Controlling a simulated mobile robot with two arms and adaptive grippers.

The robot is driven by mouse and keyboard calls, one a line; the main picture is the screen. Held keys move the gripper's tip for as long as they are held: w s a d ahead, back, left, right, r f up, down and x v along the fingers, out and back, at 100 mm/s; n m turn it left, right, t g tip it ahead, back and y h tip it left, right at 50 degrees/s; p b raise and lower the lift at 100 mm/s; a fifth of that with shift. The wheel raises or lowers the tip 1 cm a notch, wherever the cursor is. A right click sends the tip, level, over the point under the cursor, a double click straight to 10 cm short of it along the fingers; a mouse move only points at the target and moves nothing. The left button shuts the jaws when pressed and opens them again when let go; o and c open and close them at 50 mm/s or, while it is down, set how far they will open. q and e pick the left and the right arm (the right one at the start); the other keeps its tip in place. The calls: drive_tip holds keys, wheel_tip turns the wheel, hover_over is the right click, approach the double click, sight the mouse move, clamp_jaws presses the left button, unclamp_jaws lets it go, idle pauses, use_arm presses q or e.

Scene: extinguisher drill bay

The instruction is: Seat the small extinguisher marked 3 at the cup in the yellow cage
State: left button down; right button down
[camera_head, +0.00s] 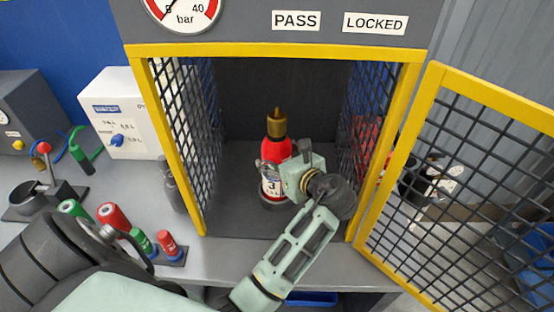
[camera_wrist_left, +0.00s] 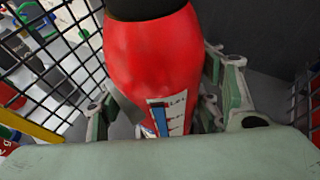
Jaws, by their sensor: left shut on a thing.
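The small red extinguisher (camera_head: 277,152) with a brass top and a label marked 3 stands upright inside the yellow cage (camera_head: 280,50). Its base is at a dark round cup (camera_head: 272,204) on the cage floor; whether it is fully down in the cup I cannot tell. My left gripper (camera_head: 275,172) reaches in through the open front and is shut around the extinguisher's body. In the left wrist view the red body (camera_wrist_left: 152,65) fills the middle between the fingers, with part of its label showing. My right gripper is not in view.
The mesh door (camera_head: 470,190) stands open to the right. Red and green cylinders (camera_head: 113,216) stand on the bench at the left, near a white box (camera_head: 125,110). Signs above read PASS (camera_head: 296,20) and LOCKED (camera_head: 375,23), beside a bar gauge (camera_head: 183,10).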

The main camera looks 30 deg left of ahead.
sight(282, 140)
use_arm(q)
drive_tip(key=shift+w+f, duration=0.1)
drive_tip(key=shift+f, duration=0.8)
drive_tip(key=c, duration=0.9)
unclamp_jaws()
drive_tip(key=o, duration=0.4)
drive_tip(key=shift+f, duration=0.1)
drive_tip(key=shift+c, duration=0.2)
drive_tip(key=shift+o, duration=0.3)
drive_tip(key=shift+f, duration=0.1)
drive_tip(key=shift+s+f+b, duration=0.2)
drive_tip(key=shift+f+b, duration=0.1)
drive_tip(key=shift+f, duration=0.1)
wheel_tip(282, 140, up, 11)
drive_tip(key=shift+w+f, duration=0.1)
drive_tip(key=shift+f, duration=0.05)
